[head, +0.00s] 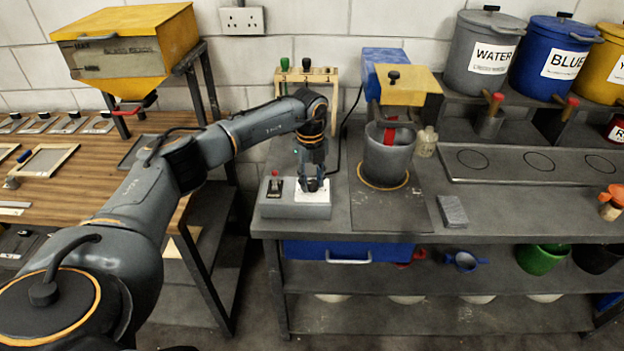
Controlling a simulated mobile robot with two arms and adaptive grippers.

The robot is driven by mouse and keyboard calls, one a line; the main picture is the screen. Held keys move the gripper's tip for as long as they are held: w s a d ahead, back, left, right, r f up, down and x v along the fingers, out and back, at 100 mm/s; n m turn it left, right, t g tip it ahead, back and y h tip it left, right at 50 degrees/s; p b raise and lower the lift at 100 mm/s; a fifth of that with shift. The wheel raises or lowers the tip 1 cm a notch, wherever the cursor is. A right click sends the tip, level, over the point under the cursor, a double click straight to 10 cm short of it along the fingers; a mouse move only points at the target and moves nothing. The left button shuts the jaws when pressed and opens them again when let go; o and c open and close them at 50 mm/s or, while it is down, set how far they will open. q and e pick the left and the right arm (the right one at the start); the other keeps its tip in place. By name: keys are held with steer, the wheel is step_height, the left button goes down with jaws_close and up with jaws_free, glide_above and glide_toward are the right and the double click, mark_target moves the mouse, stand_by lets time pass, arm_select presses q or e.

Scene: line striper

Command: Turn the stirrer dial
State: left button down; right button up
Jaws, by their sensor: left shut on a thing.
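The stirrer's grey control box (296,211) sits at the front left corner of the grey bench. It has a white plate on its right part and a small switch with a red tip (275,184) on its left part. My left gripper (312,186) points down over the white plate and is shut on the dark dial (311,184), which its fingers mostly hide. The stirrer (402,82), with a yellow and blue head, stands behind to the right over a grey pot (388,153). My right gripper is not in view.
A wooden rack (306,76) with tools stands behind my left arm. A small bottle (426,141) stands beside the pot. A grey block (452,211) lies on the bench at right.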

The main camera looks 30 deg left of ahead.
mark_target(311, 183)
arm_select(q)
steer(key=shift+r, duration=0.15)
steer(key=c, duration=1)
jaws_free()
step_height(311, 183, up, 12)
steer(key=shift+s+a+f, duration=0.1)
steer(key=shift+s, duration=0.05)
